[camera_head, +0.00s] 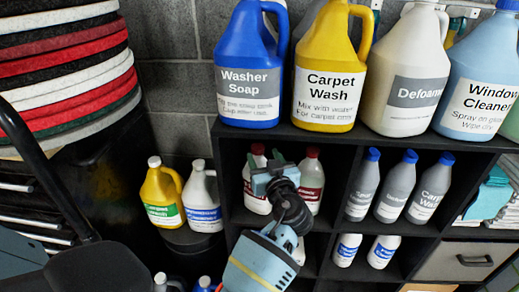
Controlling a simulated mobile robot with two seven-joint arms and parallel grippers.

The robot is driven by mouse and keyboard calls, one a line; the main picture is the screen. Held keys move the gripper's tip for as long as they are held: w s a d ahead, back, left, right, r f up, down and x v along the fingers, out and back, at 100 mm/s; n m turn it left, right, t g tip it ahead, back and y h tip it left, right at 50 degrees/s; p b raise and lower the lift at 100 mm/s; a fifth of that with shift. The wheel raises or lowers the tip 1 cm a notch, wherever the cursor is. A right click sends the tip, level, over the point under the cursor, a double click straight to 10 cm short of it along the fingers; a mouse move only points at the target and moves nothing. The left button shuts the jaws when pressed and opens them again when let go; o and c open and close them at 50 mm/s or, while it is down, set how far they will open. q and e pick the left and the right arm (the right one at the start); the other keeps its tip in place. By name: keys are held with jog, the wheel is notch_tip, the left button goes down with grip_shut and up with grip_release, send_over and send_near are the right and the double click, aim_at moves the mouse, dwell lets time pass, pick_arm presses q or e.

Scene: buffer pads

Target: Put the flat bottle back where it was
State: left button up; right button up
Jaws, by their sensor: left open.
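My left gripper (272,170) is in front of the left cubby of the black shelf (345,137), near two white bottles with red caps and dark red labels. The left red-capped bottle (256,198) is partly covered by the gripper; the right one (312,180) shows beside it. My wrist hides the lower part of this cubby. The jaws are open, but the fingertips are small and hard to make out; I see nothing held. I cannot tell which bottle is the flat bottle. My right gripper is not in view.
Large jugs stand on the shelf top, including a blue jug (247,65) and a yellow jug (328,70). Several grey blue-capped bottles (395,190) fill the middle cubby. A yellow jug (160,195) stands left of the shelf. Stacked round pads (65,75) rise at far left.

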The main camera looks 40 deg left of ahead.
pick_arm(q)
jog(key=shift+v, duration=2.4)
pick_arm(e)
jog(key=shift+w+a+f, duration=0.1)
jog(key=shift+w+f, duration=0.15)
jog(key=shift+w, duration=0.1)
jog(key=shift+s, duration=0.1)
